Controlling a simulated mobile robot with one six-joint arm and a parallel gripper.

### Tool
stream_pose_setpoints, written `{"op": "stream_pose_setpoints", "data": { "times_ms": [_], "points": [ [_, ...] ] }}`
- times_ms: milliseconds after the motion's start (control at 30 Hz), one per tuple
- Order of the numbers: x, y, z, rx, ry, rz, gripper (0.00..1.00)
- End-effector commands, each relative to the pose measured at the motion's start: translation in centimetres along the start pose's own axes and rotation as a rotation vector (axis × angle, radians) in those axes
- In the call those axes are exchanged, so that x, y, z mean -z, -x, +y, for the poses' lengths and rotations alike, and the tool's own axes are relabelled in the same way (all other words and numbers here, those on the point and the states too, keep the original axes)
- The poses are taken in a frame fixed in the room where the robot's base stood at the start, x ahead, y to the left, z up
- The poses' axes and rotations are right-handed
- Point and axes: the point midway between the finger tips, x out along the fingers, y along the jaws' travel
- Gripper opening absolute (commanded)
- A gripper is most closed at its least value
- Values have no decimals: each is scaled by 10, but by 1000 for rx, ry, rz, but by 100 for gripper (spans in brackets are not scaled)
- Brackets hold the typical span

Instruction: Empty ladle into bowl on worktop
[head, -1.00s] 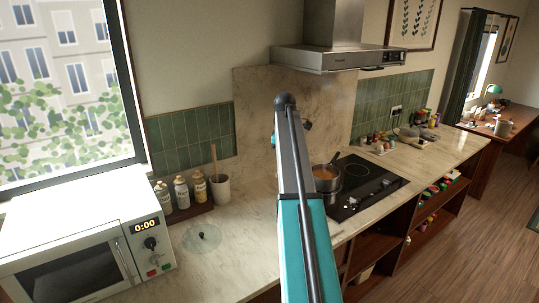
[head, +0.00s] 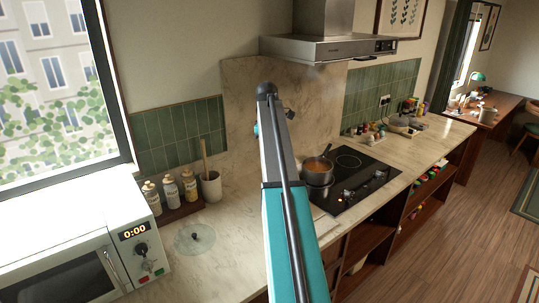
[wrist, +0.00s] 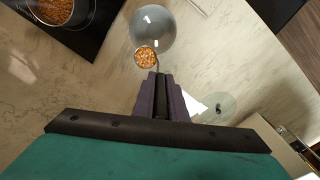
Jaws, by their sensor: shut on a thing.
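In the wrist view my gripper (wrist: 160,80) is shut on the ladle (wrist: 146,57), whose cup shows just beyond the fingertips. The cup is filled with orange, chunky food. The grey bowl (wrist: 153,24) stands on the worktop (wrist: 235,60), and the ladle cup overlaps its near rim in the picture. The height of the cup above the bowl is hard to tell. The bowl looks empty. In the head view my arm hides the gripper, ladle and bowl.
A pot (head: 318,170) of orange food stands on the black hob (head: 352,187). A glass lid (head: 195,237) lies on the worktop near the microwave (head: 75,255). Several bottles (head: 170,190) and a utensil crock (head: 211,186) stand by the wall. A range hood (head: 325,48) hangs above.

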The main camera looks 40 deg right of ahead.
Motion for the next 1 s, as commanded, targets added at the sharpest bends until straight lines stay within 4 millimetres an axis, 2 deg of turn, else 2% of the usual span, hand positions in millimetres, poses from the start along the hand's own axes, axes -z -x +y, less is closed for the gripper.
{"op": "stream_pose_setpoints", "data": {
  "times_ms": [1000],
  "points": [
    [-38, 1, 0, -1, -20, 228, 0]
  ]
}}
